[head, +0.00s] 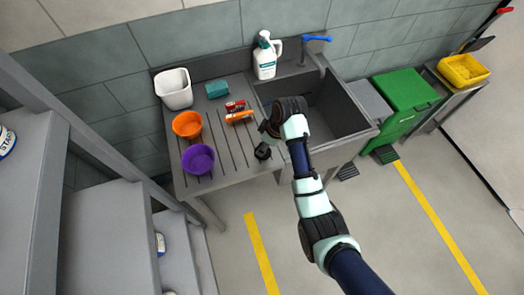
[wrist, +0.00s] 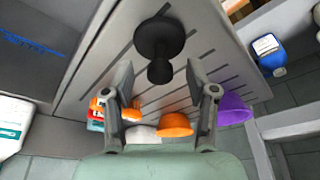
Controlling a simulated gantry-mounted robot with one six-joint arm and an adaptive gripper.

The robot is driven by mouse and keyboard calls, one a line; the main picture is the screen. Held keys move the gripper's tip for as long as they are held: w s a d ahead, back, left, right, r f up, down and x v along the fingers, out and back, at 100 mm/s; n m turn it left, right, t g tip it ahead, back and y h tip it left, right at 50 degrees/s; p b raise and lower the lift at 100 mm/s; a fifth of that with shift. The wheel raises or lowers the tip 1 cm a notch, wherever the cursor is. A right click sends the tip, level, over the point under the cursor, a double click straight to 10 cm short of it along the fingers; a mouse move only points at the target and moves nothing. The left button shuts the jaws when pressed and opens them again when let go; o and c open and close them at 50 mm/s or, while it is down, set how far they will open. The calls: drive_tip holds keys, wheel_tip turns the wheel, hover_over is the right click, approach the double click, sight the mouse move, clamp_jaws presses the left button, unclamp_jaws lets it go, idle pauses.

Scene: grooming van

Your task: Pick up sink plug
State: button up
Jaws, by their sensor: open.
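The sink plug (wrist: 160,42) is black, with a wide round disc and a narrower knob. In the wrist view it lies on the grey ribbed drainboard (wrist: 92,93), just beyond my fingertips and roughly centred between them. In the head view it is a small dark shape (head: 262,152) near the front edge of the drainboard, left of the sink basin. My gripper (wrist: 158,76) is open, with nothing between its fingers. In the head view my gripper (head: 267,130) is above the drainboard beside the plug, partly hidden by my wrist.
An orange bowl (head: 187,124), purple bowl (head: 198,159), white tub (head: 174,88), teal block (head: 217,89) and small red and orange items (head: 238,116) occupy the drainboard. A white bottle (head: 265,56) stands behind. The sink basin (head: 335,112) is right.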

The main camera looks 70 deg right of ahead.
drive_tip(key=x, duration=0.2)
drive_tip(key=shift+w+f, duration=0.1)
drive_tip(key=shift+f, duration=0.2)
clamp_jaws()
drive_tip(key=shift+r, duration=0.1)
wheel_tip(320, 180, up, 20)
drive_tip(key=p, duration=0.9)
